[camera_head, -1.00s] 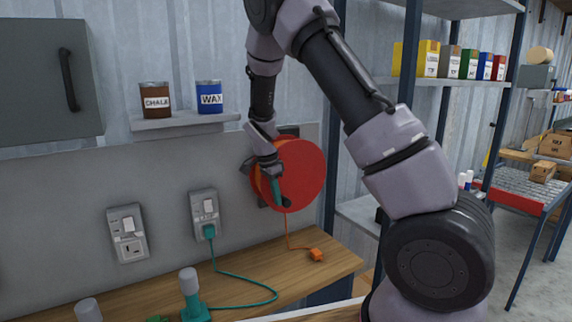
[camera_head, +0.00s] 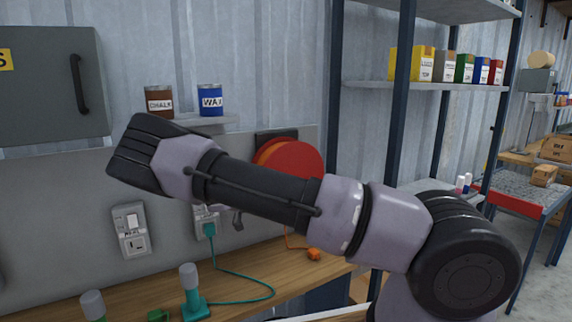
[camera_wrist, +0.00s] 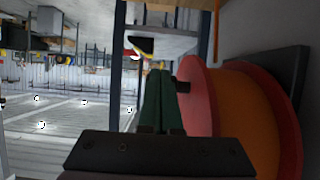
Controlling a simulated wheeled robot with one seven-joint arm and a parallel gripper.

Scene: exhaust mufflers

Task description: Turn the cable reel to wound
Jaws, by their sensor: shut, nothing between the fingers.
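The cable reel is on the wall panel, with a red front disc (camera_head: 298,158) and an orange drum; my arm hides its lower part in the head view. In the wrist view the reel (camera_wrist: 198,110) fills the right side, with its orange drum behind the red disc. A small dark handle (camera_wrist: 182,87) sticks out of the disc face. My gripper (camera_wrist: 160,72) has green fingers, shut together and empty, beside the disc and close to the handle; I cannot tell whether they touch. The orange cable (camera_head: 287,240) hangs down to an orange plug (camera_head: 314,254) on the bench.
Two sockets (camera_head: 131,230) are on the panel, one with a green plug (camera_head: 209,229) and cable. Chalk (camera_head: 159,102) and wax (camera_head: 210,101) cans stand on a small shelf above. A shelf rack post (camera_head: 393,120) stands right of the reel.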

